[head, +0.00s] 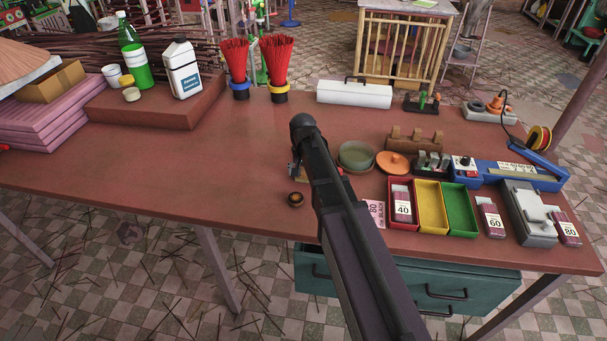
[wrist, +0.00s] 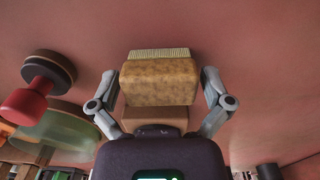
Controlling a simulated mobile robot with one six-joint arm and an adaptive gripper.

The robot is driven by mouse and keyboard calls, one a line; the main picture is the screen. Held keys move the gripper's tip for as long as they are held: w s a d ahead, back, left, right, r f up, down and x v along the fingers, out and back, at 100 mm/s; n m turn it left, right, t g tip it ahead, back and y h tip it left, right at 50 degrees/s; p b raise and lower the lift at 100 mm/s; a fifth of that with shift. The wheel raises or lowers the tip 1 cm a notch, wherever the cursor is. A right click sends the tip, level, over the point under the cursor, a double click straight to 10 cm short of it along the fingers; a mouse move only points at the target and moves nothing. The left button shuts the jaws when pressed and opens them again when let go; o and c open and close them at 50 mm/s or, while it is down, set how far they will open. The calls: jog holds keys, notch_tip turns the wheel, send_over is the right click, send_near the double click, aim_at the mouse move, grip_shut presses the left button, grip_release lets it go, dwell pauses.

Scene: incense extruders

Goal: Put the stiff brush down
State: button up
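The stiff brush (wrist: 159,82) is a tan block with pale bristles, seen in the middle of the wrist view. The bristles are at its far edge, over the red-brown table. My gripper (wrist: 160,84) has one grey finger on each side of the block, and the fingers appear to press on it. In the head view my gripper (head: 296,172) is low over the table's front middle, mostly hidden by my dark arm. I cannot tell whether the bristles touch the table (head: 150,163).
The table's left middle is clear.

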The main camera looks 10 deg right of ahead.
jog(key=shift+r, duration=0.1)
notch_tip(320, 180, up, 12)
jog(key=p, duration=1.2)
dwell(0.3)
jog(key=shift+s, duration=0.1)
dwell(0.6)
jog(key=s+d+n, duration=0.2)
jog(key=s, duration=0.7)
jog(key=s+d+n, duration=0.1)
jog(key=s+d, duration=0.1)
jog(key=s, duration=0.7)
jog(key=shift+d+n, duration=0.3)
jog(key=shift+n, duration=0.1)
jog(key=r+m+p, duration=0.2)
jog(key=m, duration=0.2)
send_over(303, 171)
jog(key=shift+w+d+f, duration=0.1)
jog(key=shift+f, duration=0.1)
